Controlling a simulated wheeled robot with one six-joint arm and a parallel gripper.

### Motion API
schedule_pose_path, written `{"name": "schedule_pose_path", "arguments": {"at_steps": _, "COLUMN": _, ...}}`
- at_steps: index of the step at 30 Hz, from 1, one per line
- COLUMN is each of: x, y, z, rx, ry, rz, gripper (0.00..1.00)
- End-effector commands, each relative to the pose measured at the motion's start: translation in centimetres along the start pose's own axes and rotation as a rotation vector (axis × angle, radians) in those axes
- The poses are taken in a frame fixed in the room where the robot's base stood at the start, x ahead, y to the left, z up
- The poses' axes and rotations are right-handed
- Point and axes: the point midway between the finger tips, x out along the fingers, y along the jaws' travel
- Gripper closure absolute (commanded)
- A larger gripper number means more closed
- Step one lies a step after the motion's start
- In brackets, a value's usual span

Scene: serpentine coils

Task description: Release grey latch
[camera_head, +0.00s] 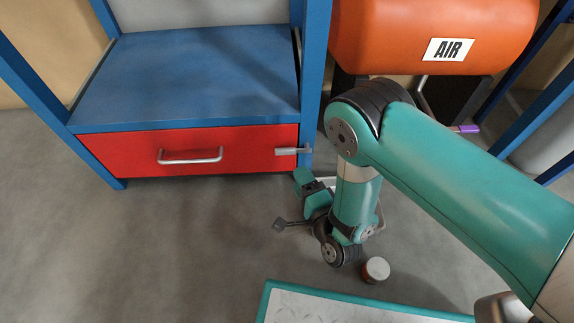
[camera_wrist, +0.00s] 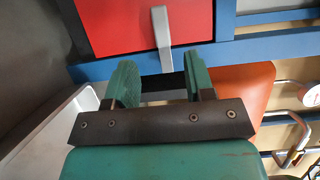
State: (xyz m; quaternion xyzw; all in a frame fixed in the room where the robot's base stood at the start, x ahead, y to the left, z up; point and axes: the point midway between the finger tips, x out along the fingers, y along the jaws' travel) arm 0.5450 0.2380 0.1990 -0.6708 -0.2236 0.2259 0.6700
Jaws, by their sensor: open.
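The grey latch (camera_head: 290,151) is a small bar lying across the right end of the red drawer front, beside the blue post. It also shows in the wrist view (camera_wrist: 161,30), its free end pointing down between the two green fingers. My gripper (camera_head: 303,178) is just below the latch in the head view, partly hidden by my own arm. In the wrist view my gripper (camera_wrist: 160,78) is open, with a gap between its fingers. The latch looks ahead of the fingertips; I see no contact, and the exact distance is unclear.
The red drawer (camera_head: 230,144) with its metal handle (camera_head: 190,156) sits flush under the blue shelf (camera_head: 190,75). An orange AIR tank (camera_head: 400,35) stands at the right. A small tin (camera_head: 376,269) is on the floor. The floor before the drawer is clear.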

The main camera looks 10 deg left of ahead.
Motion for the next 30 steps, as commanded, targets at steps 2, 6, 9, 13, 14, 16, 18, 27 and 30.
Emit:
{"name": "schedule_pose_path", "arguments": {"at_steps": 2, "x": 2.3, "y": 0.4, "z": -0.1, "rx": 0.002, "ry": 0.003, "rz": -0.01, "gripper": 0.51}}
{"name": "schedule_pose_path", "arguments": {"at_steps": 6, "x": 5.2, "y": 0.3, "z": -0.1, "rx": 0.002, "ry": 0.002, "rz": -0.008, "gripper": 0.51}}
{"name": "schedule_pose_path", "arguments": {"at_steps": 9, "x": 6.6, "y": 0.3, "z": -0.1, "rx": 0.001, "ry": 0.004, "rz": -0.004, "gripper": 0.51}}
{"name": "schedule_pose_path", "arguments": {"at_steps": 13, "x": 7.8, "y": 0.1, "z": -0.1, "rx": 0.001, "ry": 0.003, "rz": -0.004, "gripper": 0.51}}
{"name": "schedule_pose_path", "arguments": {"at_steps": 14, "x": 8.0, "y": 0.1, "z": -0.1, "rx": 0.001, "ry": 0.002, "rz": -0.004, "gripper": 0.51}}
{"name": "schedule_pose_path", "arguments": {"at_steps": 16, "x": 8.3, "y": 0.0, "z": -0.1, "rx": 0.0, "ry": 0.001, "rz": -0.004, "gripper": 0.51}}
{"name": "schedule_pose_path", "arguments": {"at_steps": 18, "x": 8.4, "y": -0.1, "z": -0.1, "rx": 0.0, "ry": 0.0, "rz": -0.004, "gripper": 0.51}}
{"name": "schedule_pose_path", "arguments": {"at_steps": 27, "x": 8.4, "y": -0.2, "z": 0.0, "rx": 0.0, "ry": 0.0, "rz": -0.004, "gripper": 0.67}}
{"name": "schedule_pose_path", "arguments": {"at_steps": 30, "x": 8.4, "y": -0.1, "z": 0.0, "rx": 0.0, "ry": 0.0, "rz": -0.004, "gripper": 0.9}}
